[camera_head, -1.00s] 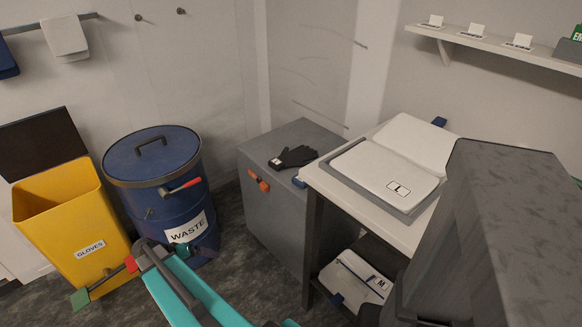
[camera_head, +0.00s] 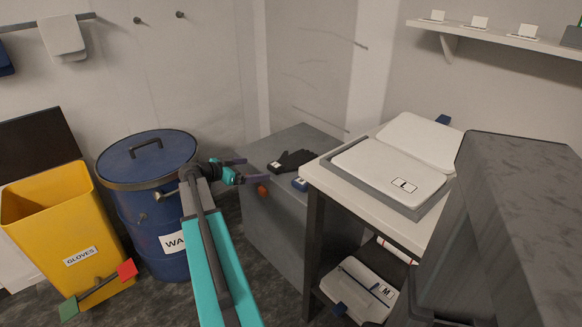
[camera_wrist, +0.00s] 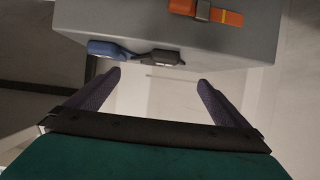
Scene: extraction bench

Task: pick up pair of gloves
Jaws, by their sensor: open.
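The pair of gloves (camera_head: 294,160) is black with a small white tag at its left end. It lies on top of the grey cabinet (camera_head: 262,148). In the wrist view a dark shape, probably the gloves (camera_wrist: 163,57), shows at the cabinet's edge, beyond the gap between my fingers. My gripper (camera_head: 258,169) is open and empty, to the left of the gloves and apart from them. Its two purple-grey fingers (camera_wrist: 159,80) show in the wrist view.
A small blue item (camera_head: 300,184) lies on the cabinet near the gloves, beside the white table (camera_head: 318,177). An orange latch (camera_wrist: 222,14) is on the cabinet. A blue waste drum (camera_head: 150,215) and yellow gloves bin (camera_head: 50,215) stand left. A grey block fills the right foreground.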

